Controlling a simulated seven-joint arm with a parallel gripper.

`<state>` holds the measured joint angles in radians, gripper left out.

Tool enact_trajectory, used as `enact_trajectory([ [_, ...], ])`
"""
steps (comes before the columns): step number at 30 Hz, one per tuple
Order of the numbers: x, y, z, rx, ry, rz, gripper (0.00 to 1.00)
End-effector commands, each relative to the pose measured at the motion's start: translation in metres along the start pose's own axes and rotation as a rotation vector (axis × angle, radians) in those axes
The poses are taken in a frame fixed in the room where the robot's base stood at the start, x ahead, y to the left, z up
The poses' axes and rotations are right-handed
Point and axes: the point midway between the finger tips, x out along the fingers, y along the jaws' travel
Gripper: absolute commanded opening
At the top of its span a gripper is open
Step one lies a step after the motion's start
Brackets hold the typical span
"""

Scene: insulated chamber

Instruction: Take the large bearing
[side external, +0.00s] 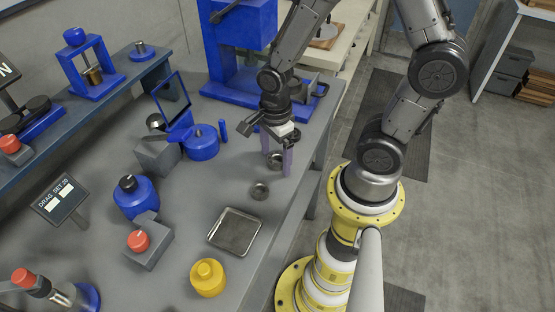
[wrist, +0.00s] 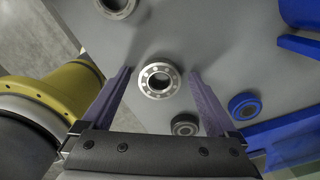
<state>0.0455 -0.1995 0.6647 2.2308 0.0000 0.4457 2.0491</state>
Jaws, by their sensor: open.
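My gripper (side external: 278,160) is open above the grey bench, fingers pointing down. In the wrist view, a silver ring bearing with visible balls (wrist: 146,86) lies flat between and below the open fingertips (wrist: 159,72). In the side view this bearing (side external: 274,160) is partly covered by the fingers. A second metal ring (side external: 260,191) lies on the bench nearby; it is cut off at the top of the wrist view (wrist: 117,8). A smaller, darker ring (wrist: 185,125) lies near the right finger. I cannot tell which of the first two rings is larger.
A blue press (side external: 240,45) stands behind my gripper. A shallow metal tray (side external: 210,238), a yellow weight (side external: 208,278) and blue containers (side external: 135,197) stand on the bench (side external: 185,245). A blue part with a ring (wrist: 243,106) is right of my fingers.

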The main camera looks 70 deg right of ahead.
Motion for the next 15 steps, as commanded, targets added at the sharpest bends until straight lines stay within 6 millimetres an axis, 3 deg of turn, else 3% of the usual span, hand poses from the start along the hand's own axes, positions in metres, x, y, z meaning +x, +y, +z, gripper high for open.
enact_trajectory([
  [4, -0.0003, -0.0002, 0.0000, 0.000, 0.000, 0.000, 0.94],
  [15, -0.0005, -0.0002, 0.0000, 0.000, 0.000, 0.000, 0.27],
])
